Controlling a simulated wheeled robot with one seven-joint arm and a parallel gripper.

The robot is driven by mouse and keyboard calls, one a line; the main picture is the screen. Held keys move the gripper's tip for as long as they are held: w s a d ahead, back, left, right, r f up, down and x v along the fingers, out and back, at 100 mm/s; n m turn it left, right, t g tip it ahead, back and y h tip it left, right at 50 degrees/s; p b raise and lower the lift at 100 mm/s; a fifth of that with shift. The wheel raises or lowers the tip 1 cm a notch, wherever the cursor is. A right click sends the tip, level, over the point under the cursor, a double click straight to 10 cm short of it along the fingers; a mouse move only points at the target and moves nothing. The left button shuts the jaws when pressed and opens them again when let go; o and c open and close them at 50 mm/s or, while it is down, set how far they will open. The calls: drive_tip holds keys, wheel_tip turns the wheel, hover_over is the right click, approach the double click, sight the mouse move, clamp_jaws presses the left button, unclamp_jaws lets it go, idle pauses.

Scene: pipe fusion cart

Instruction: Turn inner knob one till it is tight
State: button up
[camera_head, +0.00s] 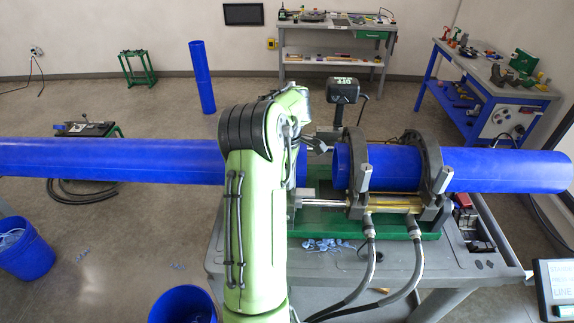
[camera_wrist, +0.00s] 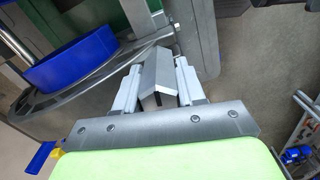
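The fusion machine's inner clamp ring (camera_head: 355,150) stands around the end of the right blue pipe (camera_head: 505,170). My gripper (camera_head: 318,143) is at the far left side of this ring in the head view, partly hidden by my green arm. In the wrist view, the two light-grey fingers of my gripper (camera_wrist: 157,80) stand on either side of a grey angular knob (camera_wrist: 154,68). The knob lies between the fingers, very close to both. I cannot tell whether they press on it. A curved clamp part (camera_wrist: 100,75) and blue pipe edge (camera_wrist: 70,65) are beside it.
A second clamp ring (camera_head: 432,160) stands to the right. The left blue pipe (camera_head: 110,162) passes behind my arm. Hoses (camera_head: 370,265) run from the machine over the grey cart (camera_head: 465,263). Blue shavings lie on the cart, and a black power tool (camera_head: 342,90) stands behind.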

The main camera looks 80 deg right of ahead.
drive_tip(key=c, duration=0.4)
drive_tip(key=m+p, duration=0.1)
drive_tip(key=m, duration=0.1)
drive_tip(key=shift+a+r+m+p, duration=0.1)
drive_tip(key=shift+r+m+p, duration=0.1)
drive_tip(key=shift+m+p, duration=0.15)
drive_tip(key=shift+f, duration=0.15)
drive_tip(key=m, duration=0.1)
drive_tip(key=m+p, duration=0.1)
drive_tip(key=shift+r+m, duration=0.2)
drive_tip(key=shift+m, duration=0.15)
drive_tip(key=shift+d+f+m, duration=0.2)
drive_tip(key=shift+m, duration=0.1)
drive_tip(key=m, duration=0.1)
drive_tip(key=m+p, duration=0.1)
drive_tip(key=shift+a+r+m, duration=0.15)
drive_tip(key=shift+m, duration=0.15)
drive_tip(key=m, duration=0.2)
drive_tip(key=shift+m+p, duration=0.4)
drive_tip(key=shift+m, duration=3.3)
drive_tip(key=o, duration=1.7)
drive_tip(key=shift+f, duration=0.2)
drive_tip(key=shift+o, duration=0.2)
drive_tip(key=shift+r, duration=3.05)
